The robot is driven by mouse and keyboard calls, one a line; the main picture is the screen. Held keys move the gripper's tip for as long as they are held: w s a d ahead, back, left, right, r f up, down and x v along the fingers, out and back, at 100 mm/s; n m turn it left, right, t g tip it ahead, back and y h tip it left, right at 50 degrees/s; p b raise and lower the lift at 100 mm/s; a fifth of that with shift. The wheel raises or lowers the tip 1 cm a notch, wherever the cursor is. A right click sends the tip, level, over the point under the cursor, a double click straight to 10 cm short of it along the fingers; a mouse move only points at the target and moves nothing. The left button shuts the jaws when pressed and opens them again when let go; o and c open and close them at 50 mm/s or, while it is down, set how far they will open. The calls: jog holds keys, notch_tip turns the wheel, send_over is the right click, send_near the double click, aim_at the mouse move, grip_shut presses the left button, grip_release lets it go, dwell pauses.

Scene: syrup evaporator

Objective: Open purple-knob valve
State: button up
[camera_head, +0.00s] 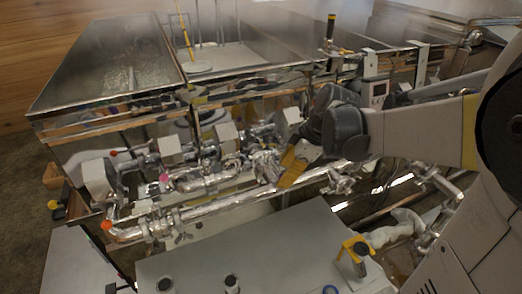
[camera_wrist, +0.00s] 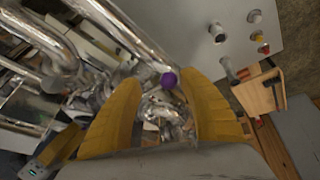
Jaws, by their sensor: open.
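My gripper's yellow fingers are spread apart, and I see no grip on the knob. In the head view my gripper (camera_head: 284,175) reaches down to the silver pipes in front of the evaporator. A pinkish knob (camera_head: 164,178) shows farther left.
The steel evaporator pan (camera_head: 105,62) stands behind the pipes. Red-orange (camera_head: 107,225) and yellow (camera_head: 53,205) knobs are at the left. A grey cabinet top (camera_head: 210,262) lies in front, with a yellow-handled fitting (camera_head: 356,248) at its right. Pipes crowd the space around my gripper.

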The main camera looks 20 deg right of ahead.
jog(key=v, duration=1.2)
jog(key=shift+s, duration=0.1)
